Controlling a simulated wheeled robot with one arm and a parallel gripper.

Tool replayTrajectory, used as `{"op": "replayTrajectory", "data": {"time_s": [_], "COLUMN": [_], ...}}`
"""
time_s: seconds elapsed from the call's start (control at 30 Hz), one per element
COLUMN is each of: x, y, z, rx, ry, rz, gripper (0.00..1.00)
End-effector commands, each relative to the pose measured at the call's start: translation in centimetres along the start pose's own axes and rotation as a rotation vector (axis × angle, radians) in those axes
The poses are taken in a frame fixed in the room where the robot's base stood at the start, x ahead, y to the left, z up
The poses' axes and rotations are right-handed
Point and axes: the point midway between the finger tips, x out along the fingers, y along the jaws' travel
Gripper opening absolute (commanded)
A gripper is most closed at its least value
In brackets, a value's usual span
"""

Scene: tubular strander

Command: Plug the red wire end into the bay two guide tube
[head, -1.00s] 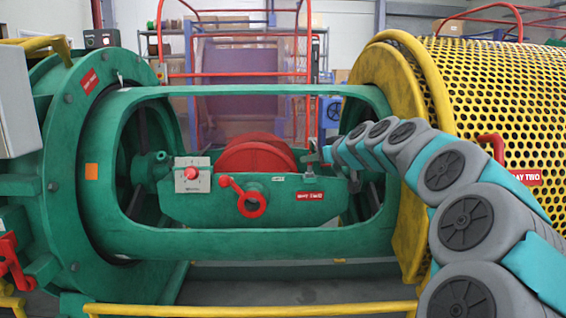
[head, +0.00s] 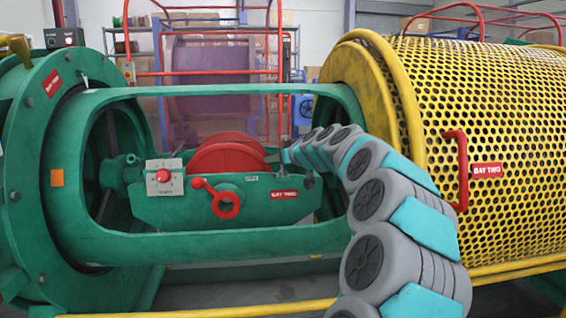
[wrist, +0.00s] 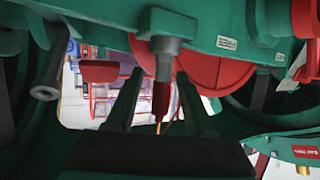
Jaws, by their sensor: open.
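The red wire end (wrist: 161,100) shows in the wrist view as a short red piece at the end of a grey cylindrical fitting (wrist: 163,62) on the green cradle. My gripper (wrist: 160,75) is open, with one dark finger on each side of the red piece and a gap on both sides. In the head view my gripper (head: 284,156) is small, at the right end of the green cradle (head: 180,208). A grey tube with a round end (wrist: 46,85) shows at left in the wrist view. I cannot tell whether it is the bay two guide tube.
A red bobbin (head: 226,152) sits in the cradle, inside the green frame (head: 240,240). A yellow perforated guard (head: 480,110) with a red handle (head: 461,170) and a bay two sign (head: 487,170) stands right. A yellow rail (head: 200,309) crosses in front.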

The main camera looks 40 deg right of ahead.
Motion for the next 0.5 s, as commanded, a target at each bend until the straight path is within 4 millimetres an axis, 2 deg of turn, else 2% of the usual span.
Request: {"op": "replayTrajectory", "data": {"time_s": [0.1, 0.5], "x": [-0.05, -0.07], "y": [-0.01, -0.01], "z": [-0.02, -0.01], "rx": [0.000, 0.000], "ry": [0.000, 0.000], "rz": [0.000, 0.000], "gripper": [0.54, 0.09]}}
